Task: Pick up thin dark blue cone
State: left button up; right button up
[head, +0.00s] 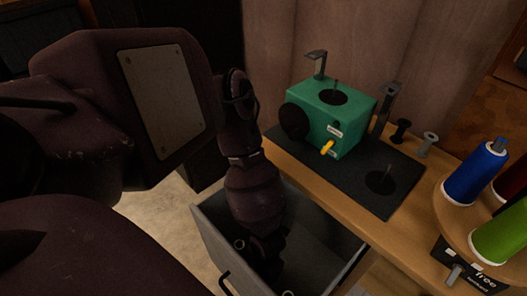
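A blue thread cone (475,175) with a grey tip stands on a round wooden holder (447,205) at the right; I cannot tell whether it is the thin dark blue cone. No other blue cone shows. My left arm comes in from the left and reaches down into an open grey drawer (212,235). My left gripper (268,264) is low inside the drawer, dark against its shadowed inside, so its fingers are not clear. It is well left of the blue cone. Small ring-like tops show in the drawer beside the gripper. My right gripper is not in view.
A green winding machine (350,112) with a yellow lever stands on a black mat (335,172) on the wooden bench (410,232). A green cone (500,235) and part of a red one share the holder. A black label box sits below.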

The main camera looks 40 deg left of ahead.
pick_arm(q)
jog(key=c, duration=1.2)
jog(key=shift+r, duration=0.15)
